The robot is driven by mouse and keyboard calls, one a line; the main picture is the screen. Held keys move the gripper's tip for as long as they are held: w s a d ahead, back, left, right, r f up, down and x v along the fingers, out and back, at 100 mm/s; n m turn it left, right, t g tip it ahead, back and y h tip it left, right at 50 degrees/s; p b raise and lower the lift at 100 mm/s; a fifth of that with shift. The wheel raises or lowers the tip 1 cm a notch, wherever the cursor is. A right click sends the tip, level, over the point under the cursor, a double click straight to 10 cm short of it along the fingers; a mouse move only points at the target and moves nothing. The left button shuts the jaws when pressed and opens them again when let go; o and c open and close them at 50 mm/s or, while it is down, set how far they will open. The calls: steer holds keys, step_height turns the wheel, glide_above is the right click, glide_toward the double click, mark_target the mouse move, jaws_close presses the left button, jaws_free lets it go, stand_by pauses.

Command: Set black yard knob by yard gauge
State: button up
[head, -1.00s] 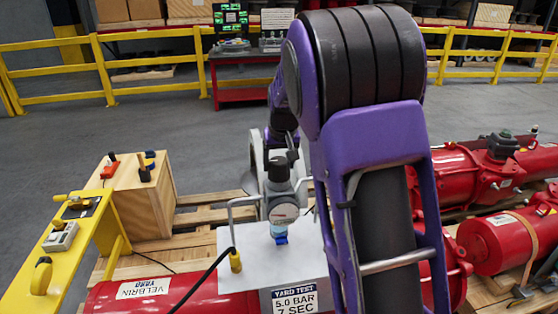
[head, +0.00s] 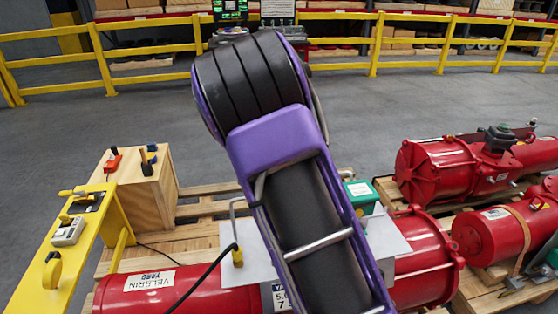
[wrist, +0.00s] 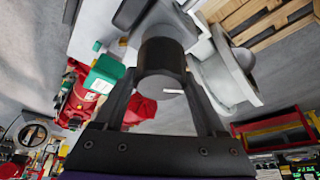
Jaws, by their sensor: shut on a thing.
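In the wrist view, my gripper (wrist: 163,82) is shut on the black yard knob (wrist: 163,54), one finger on each side of it. The knob has a grey end face with a short white mark. A pale grey rounded body (wrist: 232,72) is close to the knob on the right; I cannot tell if it is the yard gauge. No gauge dial reading shows. In the head view, my arm covers the knob, gauge and gripper. The yard test sign (head: 280,299) is partly covered; only part of its text shows.
A red cylinder labelled yard (head: 150,284) lies on a wooden pallet (head: 200,210). A green box (head: 361,196) is right of my arm. A yellow panel (head: 45,262) and wooden box (head: 150,190) with small knobs are at left. More red actuators (head: 450,170) lie at right.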

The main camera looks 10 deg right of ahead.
steer(key=m+g, duration=0.1)
steer(key=m, duration=0.2)
steer(key=m+g, duration=0.1)
steer(key=m, duration=0.2)
steer(key=shift+h, duration=0.4)
steer(key=m+g, duration=0.1)
steer(key=m, duration=0.2)
steer(key=m+g, duration=0.1)
steer(key=m, duration=0.2)
steer(key=shift+g+y, duration=0.3)
steer(key=o, duration=1.3)
steer(key=shift+r, duration=0.1)
steer(key=shift+v, duration=5.9)
